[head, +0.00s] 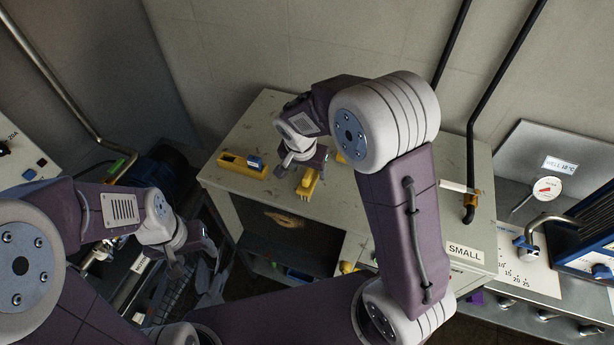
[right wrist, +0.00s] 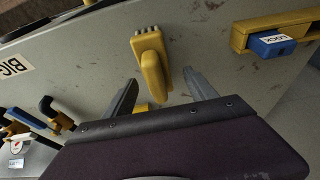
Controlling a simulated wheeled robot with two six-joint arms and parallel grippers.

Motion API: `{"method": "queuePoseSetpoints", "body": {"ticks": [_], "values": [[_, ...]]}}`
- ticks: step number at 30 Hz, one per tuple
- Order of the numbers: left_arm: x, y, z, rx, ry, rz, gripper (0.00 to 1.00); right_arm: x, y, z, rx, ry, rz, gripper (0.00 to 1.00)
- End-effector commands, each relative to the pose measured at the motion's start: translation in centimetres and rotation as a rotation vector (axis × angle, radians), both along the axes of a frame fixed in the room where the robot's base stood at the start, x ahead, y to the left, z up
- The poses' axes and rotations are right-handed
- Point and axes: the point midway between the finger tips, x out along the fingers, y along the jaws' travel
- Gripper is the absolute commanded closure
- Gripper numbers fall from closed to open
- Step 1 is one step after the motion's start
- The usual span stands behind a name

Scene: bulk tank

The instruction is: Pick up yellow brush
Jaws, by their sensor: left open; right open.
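The yellow brush (head: 308,183) lies on the top of the pale cabinet (head: 262,122), near its front edge. In the right wrist view the brush (right wrist: 152,68) shows a row of short pale stubs at its far end. My right gripper (head: 303,166) is open over the cabinet top, right by the brush. In the right wrist view its two fingers (right wrist: 160,78) stand apart, with the brush's near part between their tips; I cannot tell whether they touch it. My left gripper (head: 194,255) is open and empty, low at the left, away from the brush.
A yellow holder (head: 232,165) with a blue block marked LOCK (right wrist: 272,43) lies left of the brush. Open shelves sit below the top. A steel unit with a dial (head: 547,187) stands at right.

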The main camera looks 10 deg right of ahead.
Motion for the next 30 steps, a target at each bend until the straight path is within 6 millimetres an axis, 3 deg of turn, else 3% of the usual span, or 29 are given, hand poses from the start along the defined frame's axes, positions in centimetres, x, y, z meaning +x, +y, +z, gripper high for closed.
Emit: {"method": "queuePoseSetpoints", "body": {"ticks": [2, 6, 13, 20, 30], "values": [[0.0, 0.0, 1.2, 0.000, -0.001, 0.000, 0.38, 0.3, -0.2, -1.1, -0.002, 0.008, -0.001, 0.35], [0.0, 0.0, 1.2, 0.000, 0.000, 0.000, 0.38, 0.9, -0.5, -3.0, -0.002, 0.003, 0.000, 0.35], [0.0, 0.0, 1.1, 0.000, 0.000, 0.000, 0.38, 1.0, -0.5, -3.2, 0.000, 0.000, -0.001, 0.35], [0.0, 0.0, 1.1, 0.000, 0.000, 0.000, 0.38, 1.0, -0.5, -3.2, 0.000, 0.000, 0.000, 0.99], [0.0, 0.0, 1.0, 0.000, 0.000, 0.000, 0.38, 1.0, -0.5, -2.8, 0.000, -0.002, 0.000, 1.00]]}}
